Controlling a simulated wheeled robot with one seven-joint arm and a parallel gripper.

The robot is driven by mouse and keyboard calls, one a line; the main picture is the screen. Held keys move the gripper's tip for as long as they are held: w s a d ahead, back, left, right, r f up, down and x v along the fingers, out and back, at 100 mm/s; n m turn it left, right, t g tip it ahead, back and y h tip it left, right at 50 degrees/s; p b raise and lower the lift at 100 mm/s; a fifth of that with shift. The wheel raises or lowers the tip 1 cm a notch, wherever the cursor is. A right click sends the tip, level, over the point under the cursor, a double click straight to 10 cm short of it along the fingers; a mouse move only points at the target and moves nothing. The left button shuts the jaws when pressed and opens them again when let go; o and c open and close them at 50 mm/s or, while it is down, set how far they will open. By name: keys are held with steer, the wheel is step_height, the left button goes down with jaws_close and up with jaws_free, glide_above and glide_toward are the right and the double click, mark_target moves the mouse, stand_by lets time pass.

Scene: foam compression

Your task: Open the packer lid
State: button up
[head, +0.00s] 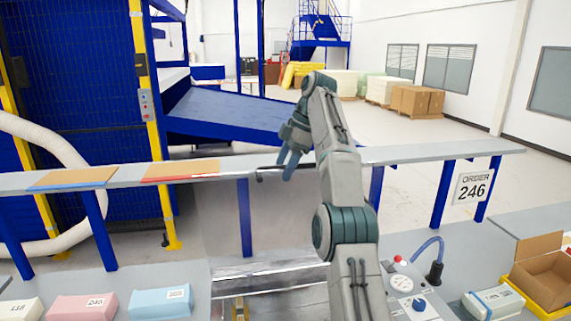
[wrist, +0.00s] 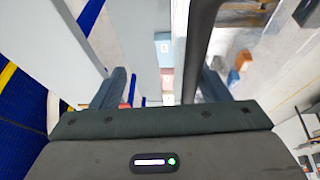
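The packer's lid (head: 235,225) looks like a clear panel standing steeply raised above the packer's metal chamber (head: 270,272). A dark handle bar (head: 271,174) runs along its top edge, in front of the grey shelf. My gripper (head: 287,168) is at this bar, fingers pointing down. In the wrist view my two fingers (wrist: 163,88) are wide apart, and the dark bar (wrist: 201,40) passes close to the right finger. I cannot tell whether they touch. My arm hides the right part of the lid and chamber.
A long grey shelf (head: 420,154) on blue legs crosses behind the lid. A control panel (head: 408,285) with knobs and a blue hose is right of my arm.

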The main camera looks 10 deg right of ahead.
steer(key=shift+s+d+r, duration=0.25)
steer(key=shift+s+r, duration=0.05)
steer(key=shift+r, duration=0.35)
steer(key=shift+c, duration=1.4)
steer(key=shift+s+a, duration=0.1)
steer(key=shift+s, duration=0.05)
steer(key=shift+c, duration=0.2)
